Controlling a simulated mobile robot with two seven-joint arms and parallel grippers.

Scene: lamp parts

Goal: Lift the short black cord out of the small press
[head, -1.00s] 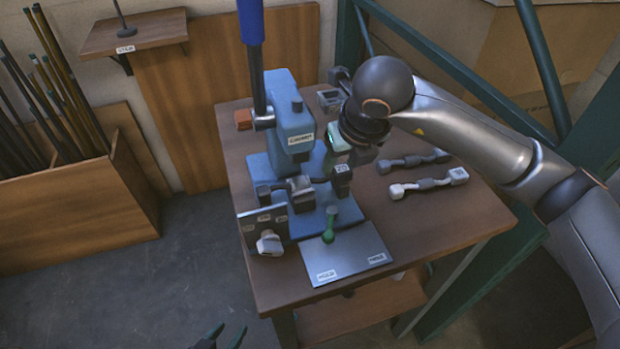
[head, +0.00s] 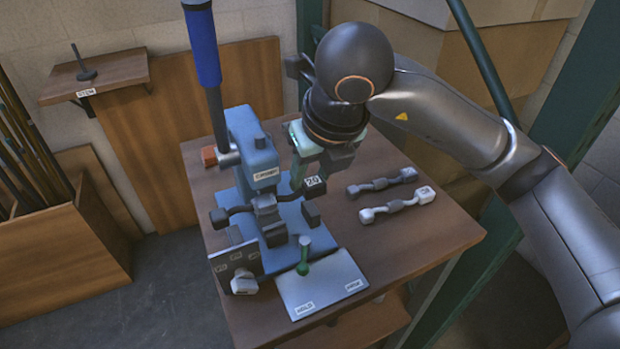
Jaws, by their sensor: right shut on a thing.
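The short black cord (head: 237,211) runs across the front of the small blue press (head: 254,150). My left gripper is out of view.
A blue-handled lever (head: 203,48) rises from the press. A grey mat (head: 322,285) with a green-based peg (head: 303,257) and a switch panel (head: 236,266) stand in front.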

